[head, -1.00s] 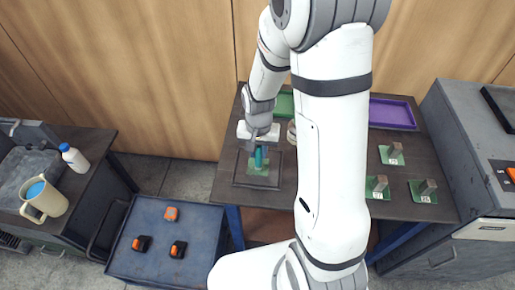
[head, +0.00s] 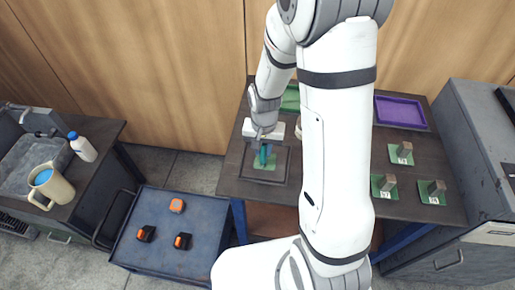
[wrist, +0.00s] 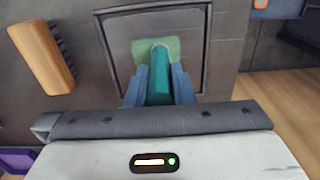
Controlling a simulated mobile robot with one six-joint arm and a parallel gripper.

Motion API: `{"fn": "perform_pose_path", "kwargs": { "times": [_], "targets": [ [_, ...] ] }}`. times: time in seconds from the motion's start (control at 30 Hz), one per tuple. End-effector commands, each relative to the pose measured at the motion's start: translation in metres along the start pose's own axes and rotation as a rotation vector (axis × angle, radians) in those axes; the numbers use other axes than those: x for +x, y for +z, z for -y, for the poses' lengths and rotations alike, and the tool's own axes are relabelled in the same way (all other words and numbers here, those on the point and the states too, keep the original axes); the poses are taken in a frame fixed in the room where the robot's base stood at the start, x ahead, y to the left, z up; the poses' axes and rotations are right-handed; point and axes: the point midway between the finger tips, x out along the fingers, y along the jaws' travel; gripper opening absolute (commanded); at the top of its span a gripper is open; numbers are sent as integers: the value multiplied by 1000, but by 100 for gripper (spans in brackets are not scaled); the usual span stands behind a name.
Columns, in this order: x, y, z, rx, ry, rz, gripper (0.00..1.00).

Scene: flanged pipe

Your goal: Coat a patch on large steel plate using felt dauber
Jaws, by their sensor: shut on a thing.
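The large steel plate is a dark, rimmed square (head: 283,166) on the brown table, and it fills the upper middle of the wrist view (wrist: 120,45). A pale green patch (wrist: 172,46) lies on it, also visible in the head view (head: 271,163). My gripper (wrist: 159,92) has its blue fingers closed on the teal felt dauber (wrist: 159,85). The dauber points at the green patch, and its tip overlaps the patch in the wrist view. I cannot tell whether the tip touches the plate.
A wooden-backed brush (wrist: 42,55) lies left of the plate in the wrist view. A purple tray (head: 400,111) and several metal blocks on green squares (head: 404,151) stand right of my arm. A blue cart (head: 165,232) stands at the front left, with a mug (head: 52,186) beyond it.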

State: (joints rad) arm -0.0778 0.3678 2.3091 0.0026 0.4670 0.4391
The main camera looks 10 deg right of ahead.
Motion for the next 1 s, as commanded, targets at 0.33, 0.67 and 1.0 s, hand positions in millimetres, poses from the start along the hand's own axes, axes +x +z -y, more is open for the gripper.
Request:
{"fn": "perform_pose_path", "kwargs": {
  "times": [0.33, 0.67, 1.0],
  "targets": [
    [-36, -2, -8, 6, 0, -1, 0],
    [-66, -2, -6, 4, 0, -1, 0],
    [-80, -1, -6, 2, 0, 0, 0]
  ]
}}
